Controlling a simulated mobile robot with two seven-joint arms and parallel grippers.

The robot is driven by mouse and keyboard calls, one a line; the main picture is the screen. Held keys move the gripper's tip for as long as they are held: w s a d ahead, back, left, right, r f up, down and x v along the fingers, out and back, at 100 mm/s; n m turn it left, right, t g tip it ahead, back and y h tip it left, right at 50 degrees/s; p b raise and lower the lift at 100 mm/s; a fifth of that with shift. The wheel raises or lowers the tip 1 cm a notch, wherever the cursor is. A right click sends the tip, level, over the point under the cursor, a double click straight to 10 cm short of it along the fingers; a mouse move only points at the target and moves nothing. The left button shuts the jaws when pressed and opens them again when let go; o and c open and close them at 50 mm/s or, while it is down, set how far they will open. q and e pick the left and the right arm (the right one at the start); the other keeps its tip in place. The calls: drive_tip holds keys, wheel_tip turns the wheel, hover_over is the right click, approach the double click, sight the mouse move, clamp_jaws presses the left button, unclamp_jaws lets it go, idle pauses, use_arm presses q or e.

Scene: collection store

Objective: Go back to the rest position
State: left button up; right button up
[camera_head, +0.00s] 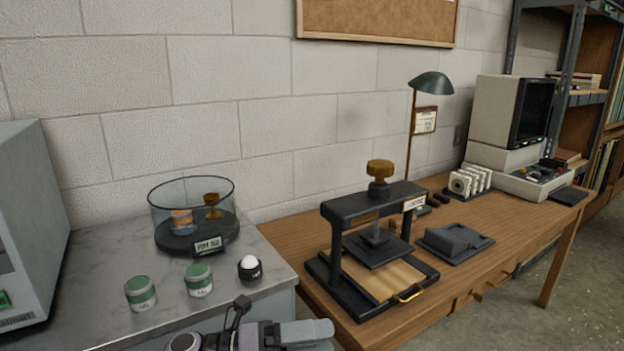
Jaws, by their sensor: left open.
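My left gripper (318,334) shows at the bottom edge of the head view, in front of the grey bench's right corner. It is open, and I see nothing held in it. Part of it is cut off by the frame. My right gripper is not in view. Two green-and-white jars (140,293) (199,279) and a white ball in a black cup (250,268) stand on the grey bench (105,255), beyond and left of the gripper. They are apart from it.
A round clear case (172,220) with a label stands behind the jars. A black screw press (372,216) stands on the wooden table (535,217), with a dark tray (455,242), a lamp (431,84) and a computer (516,115) beyond. A grey cabinet (32,205) bounds the left.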

use_arm(q)
drive_tip(key=s+a+f+n+t+y, duration=0.1)
drive_tip(key=a+f+n+t+y, duration=0.3)
drive_tip(key=n, duration=0.5)
drive_tip(key=s+a+f+n+t+y+p, duration=0.1)
drive_tip(key=a+f+n+t+y, duration=0.2)
drive_tip(key=n+t, duration=0.35)
drive_tip(key=s+a+f+n+t+y, duration=0.1)
drive_tip(key=a+f+n+t+y, duration=0.25)
drive_tip(key=n, duration=0.75)
drive_tip(key=s+a+f+n+g+y, duration=0.5)
drive_tip(key=s+a+f+n, duration=0.5)
drive_tip(key=s+f, duration=0.3)
drive_tip(key=shift+s+g+y+p, duration=0.3)
drive_tip(key=shift+s+y, duration=0.25)
drive_tip(key=shift+s, duration=0.45)
drive_tip(key=shift+f, duration=0.1)
